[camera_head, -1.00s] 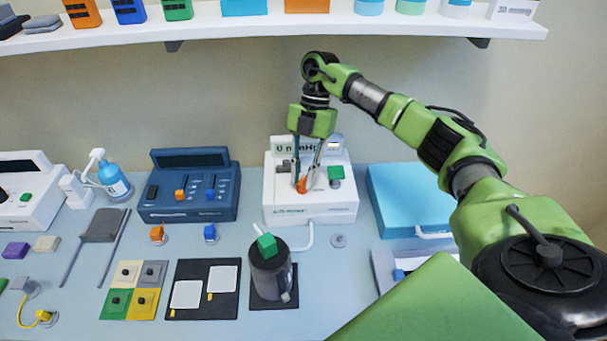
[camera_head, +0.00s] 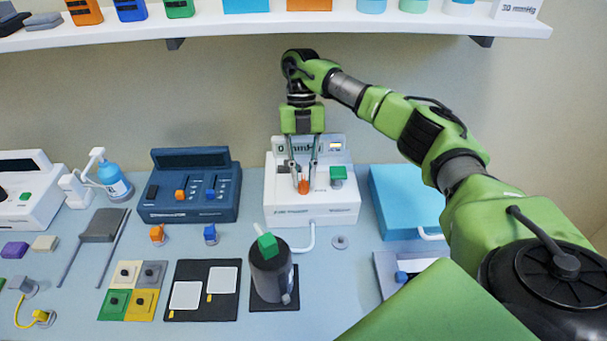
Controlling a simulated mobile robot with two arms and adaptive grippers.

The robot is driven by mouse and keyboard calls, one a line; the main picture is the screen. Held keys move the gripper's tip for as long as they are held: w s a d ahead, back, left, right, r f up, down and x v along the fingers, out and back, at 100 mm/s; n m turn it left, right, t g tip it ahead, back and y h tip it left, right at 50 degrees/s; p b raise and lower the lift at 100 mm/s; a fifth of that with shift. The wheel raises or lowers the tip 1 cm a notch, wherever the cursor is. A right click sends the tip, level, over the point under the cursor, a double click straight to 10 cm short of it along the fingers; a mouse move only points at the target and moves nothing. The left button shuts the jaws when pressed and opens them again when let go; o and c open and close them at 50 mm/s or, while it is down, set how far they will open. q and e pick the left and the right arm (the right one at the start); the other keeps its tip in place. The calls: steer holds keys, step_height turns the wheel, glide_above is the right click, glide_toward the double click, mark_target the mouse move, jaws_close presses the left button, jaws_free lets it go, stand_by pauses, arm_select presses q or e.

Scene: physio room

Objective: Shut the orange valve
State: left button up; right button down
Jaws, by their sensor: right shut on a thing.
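An orange valve handle (camera_head: 304,188) stands upright on the front left of the white device (camera_head: 330,215), which has a small display showing partly hidden text. My right gripper (camera_head: 304,180) points straight down over the device, its fingers shut on the orange handle from both sides. The fingers hide part of the handle. My left gripper is not in view.
A green knob (camera_head: 338,176) sits just right of the gripper. A dark grey cylinder (camera_head: 270,272) with a green top stands in front. A blue control box (camera_head: 190,205) is on the left, a light blue block (camera_head: 405,200) on the right. A shelf (camera_head: 350,27) runs above.

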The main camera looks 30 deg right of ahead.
steer(key=shift+f, duration=0.1)
steer(key=c, duration=2.2)
jaws_free()
